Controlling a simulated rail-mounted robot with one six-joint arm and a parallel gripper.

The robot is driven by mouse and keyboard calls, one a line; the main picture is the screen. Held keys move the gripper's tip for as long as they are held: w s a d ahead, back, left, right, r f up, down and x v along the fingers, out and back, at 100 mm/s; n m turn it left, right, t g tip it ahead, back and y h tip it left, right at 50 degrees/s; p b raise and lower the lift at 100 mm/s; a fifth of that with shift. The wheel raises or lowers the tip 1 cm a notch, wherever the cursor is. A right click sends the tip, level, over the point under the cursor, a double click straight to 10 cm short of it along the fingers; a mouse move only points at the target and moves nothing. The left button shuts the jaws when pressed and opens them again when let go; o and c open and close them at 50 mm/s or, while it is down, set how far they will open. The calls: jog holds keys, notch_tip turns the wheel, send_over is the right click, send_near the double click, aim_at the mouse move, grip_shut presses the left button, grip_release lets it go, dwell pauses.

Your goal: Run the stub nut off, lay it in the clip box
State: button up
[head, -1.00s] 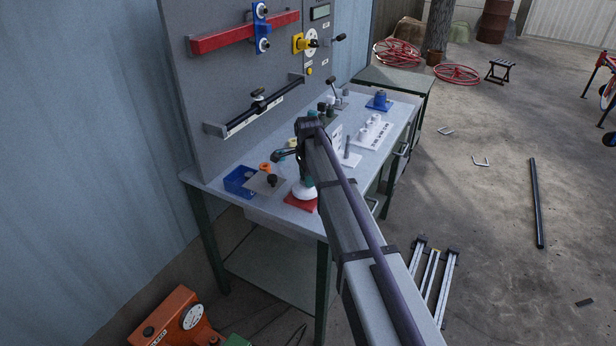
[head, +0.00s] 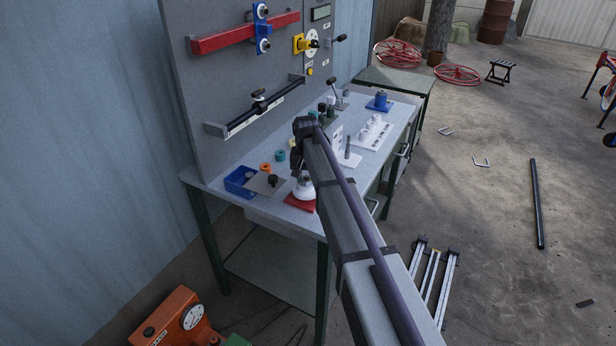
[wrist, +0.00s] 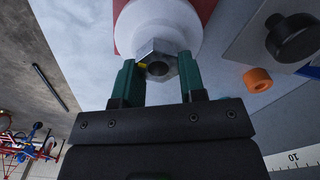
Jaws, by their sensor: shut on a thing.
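The stub nut (wrist: 157,50) is a grey metal hex nut at the top of a white rounded body (wrist: 140,22), which also shows in the head view (head: 304,188) on a red base (head: 300,202). My gripper (wrist: 156,76) is shut on the nut, one teal finger on each side. A dark round centre and a small yellow mark show at the nut. I cannot tell how far it is threaded on. The clip box is the blue open box (head: 240,182) at the bench's near left corner. In the head view my arm partly hides the gripper and hides the nut.
A grey plate with a dark knob (head: 272,181) lies between box and white body. An orange ring (head: 265,167) and a teal ring (head: 280,155) stand behind it. The upright panel (head: 240,75) bounds the bench at the back. A white labelled block (head: 372,132) stands farther right.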

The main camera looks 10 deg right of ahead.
aim_at(306, 179)
jog(key=shift+n, duration=0.6)
jog(key=shift+r+p, duration=1.9)
